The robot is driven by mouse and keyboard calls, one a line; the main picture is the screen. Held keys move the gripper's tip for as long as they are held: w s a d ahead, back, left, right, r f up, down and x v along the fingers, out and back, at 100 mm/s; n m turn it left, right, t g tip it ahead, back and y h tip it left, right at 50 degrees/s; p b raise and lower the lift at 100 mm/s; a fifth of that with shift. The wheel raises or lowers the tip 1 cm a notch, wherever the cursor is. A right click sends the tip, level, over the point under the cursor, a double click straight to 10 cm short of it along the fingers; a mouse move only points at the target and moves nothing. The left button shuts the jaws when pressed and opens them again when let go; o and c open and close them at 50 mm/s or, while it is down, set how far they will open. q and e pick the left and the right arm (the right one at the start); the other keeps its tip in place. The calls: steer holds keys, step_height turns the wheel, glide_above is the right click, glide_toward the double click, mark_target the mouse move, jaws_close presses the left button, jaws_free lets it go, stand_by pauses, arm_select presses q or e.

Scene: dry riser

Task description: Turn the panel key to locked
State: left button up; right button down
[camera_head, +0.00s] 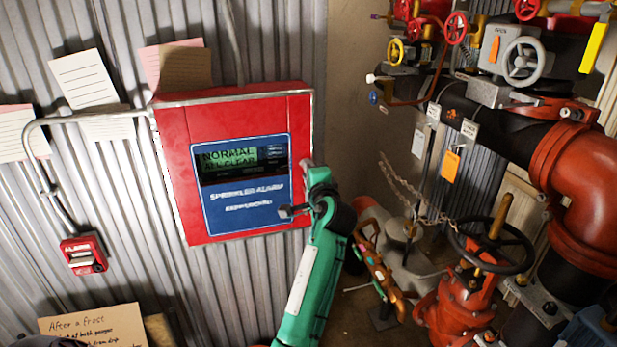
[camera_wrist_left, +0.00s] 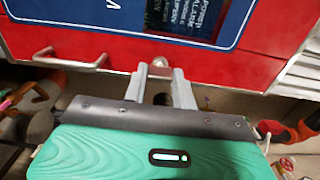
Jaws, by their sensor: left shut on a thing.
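The red alarm panel (camera_head: 180,160) hangs on the corrugated wall, with a blue faceplate (camera_head: 245,218) and a display (camera_head: 230,160) that seems to read "NORMAL ALL CLEAR". My left gripper (camera_head: 288,211) is at the faceplate's lower right corner in the head view. In the left wrist view its grey fingers (camera_wrist_left: 160,74) are shut on a small grey piece at the panel's edge, which looks like the panel key (camera_wrist_left: 159,62). The fingers mostly cover the key, so I cannot tell its angle. My right gripper is in neither view.
A metal handle (camera_wrist_left: 70,60) sticks out from the panel beside my fingers. A red alarm box (camera_head: 84,253) hangs lower left on a conduit. Red valves and thick pipes (camera_head: 590,190) crowd the right side. Paper notes (camera_head: 83,78) are on the wall.

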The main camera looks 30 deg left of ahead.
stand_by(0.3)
arm_select(q)
steer(key=o, duration=1)
